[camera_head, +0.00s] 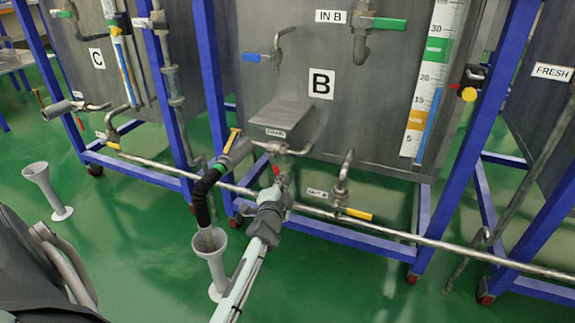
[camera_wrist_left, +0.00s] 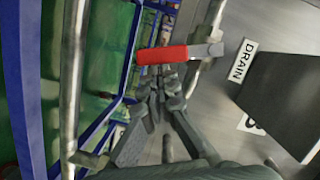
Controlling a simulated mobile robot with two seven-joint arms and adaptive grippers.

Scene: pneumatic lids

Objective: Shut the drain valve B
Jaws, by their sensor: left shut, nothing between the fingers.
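Tank B (camera_head: 370,95) is a grey steel tank in a blue frame, marked with a black B. Its drain valve has a red handle (camera_wrist_left: 163,55), set beside the DRAIN label (camera_wrist_left: 243,60). In the head view only a bit of red (camera_head: 276,170) shows, below the drain pipe. My left gripper (camera_head: 283,181) is shut and empty, close under that handle. In the left wrist view its fingertips (camera_wrist_left: 160,82) lie just below the red handle in the picture; I cannot tell whether they touch it. My right gripper is not in view.
A black hose (camera_head: 203,200) runs from the drain pipe into a grey funnel (camera_head: 210,262). The OUT B valve has a yellow handle (camera_head: 354,213) to the right. A long pipe (camera_head: 400,235) crosses low in front. Another funnel (camera_head: 45,185) stands left on open green floor.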

